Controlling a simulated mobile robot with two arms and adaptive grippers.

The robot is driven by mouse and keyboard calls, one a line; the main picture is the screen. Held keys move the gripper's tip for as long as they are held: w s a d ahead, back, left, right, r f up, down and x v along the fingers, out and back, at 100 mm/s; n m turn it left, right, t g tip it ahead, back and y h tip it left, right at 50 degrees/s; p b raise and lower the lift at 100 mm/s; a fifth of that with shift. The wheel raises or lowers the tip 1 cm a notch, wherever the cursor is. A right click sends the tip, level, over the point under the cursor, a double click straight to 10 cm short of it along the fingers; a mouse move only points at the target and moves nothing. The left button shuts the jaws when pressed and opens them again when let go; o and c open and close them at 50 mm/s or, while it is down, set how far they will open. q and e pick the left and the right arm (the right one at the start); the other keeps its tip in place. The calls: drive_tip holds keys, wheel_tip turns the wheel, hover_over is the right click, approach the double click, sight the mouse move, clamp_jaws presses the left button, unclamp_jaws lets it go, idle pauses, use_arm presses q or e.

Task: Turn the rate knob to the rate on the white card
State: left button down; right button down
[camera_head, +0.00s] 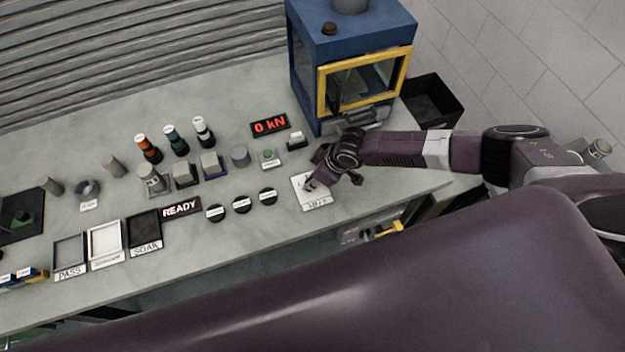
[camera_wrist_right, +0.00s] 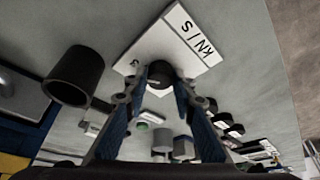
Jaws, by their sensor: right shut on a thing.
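The rate knob (camera_wrist_right: 160,73) is a small dark round knob on a white plate marked kN/s (camera_wrist_right: 181,40). In the head view this plate (camera_head: 318,201) lies near the bench's front edge, and my gripper partly covers it. My right gripper (camera_head: 318,178) reaches down over it from the right. In the right wrist view its two fingers (camera_wrist_right: 156,90) are shut on the knob from both sides. The knob's pointer setting cannot be read. A small white card (camera_head: 296,138) stands in a dark holder behind the gripper; its writing is too small to read. My left gripper is not in view.
A blue test machine (camera_head: 340,48) with a yellow-framed door stands behind my right arm. A red display (camera_head: 270,125) reads 0 kN. Several black round pieces (camera_head: 240,205) lie left of the plate, beside a READY sign (camera_head: 181,207). A dark bin (camera_head: 440,95) stands at right.

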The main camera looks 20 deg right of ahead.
drive_tip(key=shift+f+n+b, duration=0.15)
drive_tip(key=shift+n+b, duration=0.15)
drive_tip(key=shift+b, duration=0.25)
drive_tip(key=n+g+b, duration=0.1)
drive_tip(key=n+b, duration=0.2)
drive_tip(key=b, duration=0.1)
drive_tip(key=n+g+b, duration=0.2)
drive_tip(key=n+b, duration=0.2)
drive_tip(key=b, duration=0.1)
drive_tip(key=n+g+y+b, duration=0.1)
drive_tip(key=n+b, duration=0.3)
drive_tip(key=b, duration=0.1)
drive_tip(key=shift+w+f, duration=0.1)
drive_tip(key=shift+w, duration=0.25)
drive_tip(key=n+g+b, duration=0.1)
drive_tip(key=n+b, duration=0.1)
drive_tip(key=n, duration=0.1)
drive_tip(key=shift+w, duration=0.1)
drive_tip(key=n+g+h+b, duration=0.1)
drive_tip(key=n+b, duration=0.2)
drive_tip(key=shift+n+g, duration=0.3)
drive_tip(key=n+b, duration=0.1)
drive_tip(key=n, duration=0.1)
drive_tip(key=shift+w+a+n+g+h+b, duration=0.1)
drive_tip(key=shift+n+g+h+b, duration=0.2)
drive_tip(key=shift+h, duration=0.1)
drive_tip(key=shift+r+n+h+b, duration=0.25)
drive_tip(key=shift+n+h+b, duration=0.35)
drive_tip(key=shift+n, duration=0.8)
